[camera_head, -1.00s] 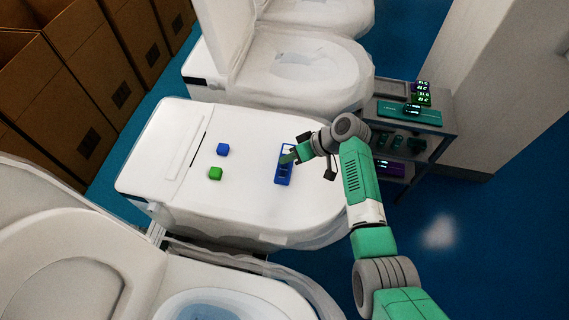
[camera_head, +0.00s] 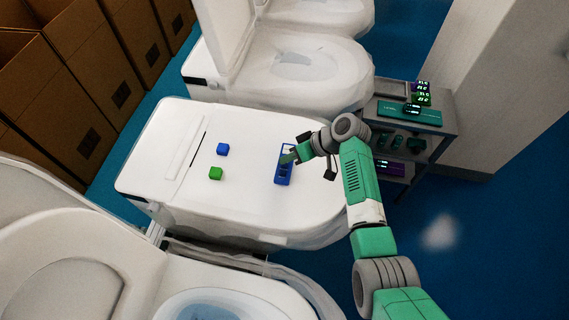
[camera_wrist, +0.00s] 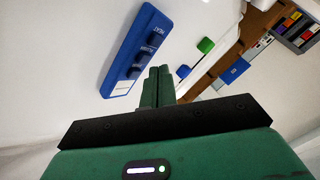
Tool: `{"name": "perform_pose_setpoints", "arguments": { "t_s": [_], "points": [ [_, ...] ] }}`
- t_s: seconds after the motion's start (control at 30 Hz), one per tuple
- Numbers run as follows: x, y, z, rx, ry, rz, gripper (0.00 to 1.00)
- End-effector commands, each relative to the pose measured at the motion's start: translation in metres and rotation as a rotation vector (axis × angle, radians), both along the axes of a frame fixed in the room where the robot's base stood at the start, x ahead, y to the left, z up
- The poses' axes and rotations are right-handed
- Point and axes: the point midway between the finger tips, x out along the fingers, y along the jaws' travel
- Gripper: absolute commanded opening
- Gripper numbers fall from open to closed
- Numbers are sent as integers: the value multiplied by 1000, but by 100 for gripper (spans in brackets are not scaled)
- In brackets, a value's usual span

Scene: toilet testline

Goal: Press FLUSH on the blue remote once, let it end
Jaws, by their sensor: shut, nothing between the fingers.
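The blue remote (camera_head: 280,180) lies on the closed white lid of the middle toilet (camera_head: 240,195). In the wrist view the remote (camera_wrist: 126,46) shows a row of dark raised buttons with white labels. The end label reads HEAT; the middle one looks like FLUSH but is small. A pale label sits at its lower end. My gripper (camera_head: 290,158) is over the remote in the head view and hides part of it. In the wrist view my gripper (camera_wrist: 160,71) is shut and empty, its tips close beside the lower buttons. I cannot tell whether they touch.
Other toilets stand in front and behind. A grey cart (camera_head: 447,130) with devices stands at the right. Cardboard boxes (camera_head: 75,90) line the left side.

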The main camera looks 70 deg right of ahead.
Motion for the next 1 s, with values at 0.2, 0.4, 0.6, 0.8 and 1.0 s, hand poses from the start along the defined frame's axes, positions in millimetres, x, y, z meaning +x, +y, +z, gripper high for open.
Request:
{"name": "perform_pose_setpoints", "arguments": {
  "t_s": [0.2, 0.4, 0.6, 0.8, 1.0],
  "points": [
    [0, 0, -9, 0, 1, 1, 0],
    [0, 0, -7, 0, 0, 0, 0],
    [0, 0, -9, 0, 0, 0, 0],
    [0, 0, -11, 0, 0, 0, 0],
    [0, 0, -14, 0, 0, 0, 0]
  ]
}}
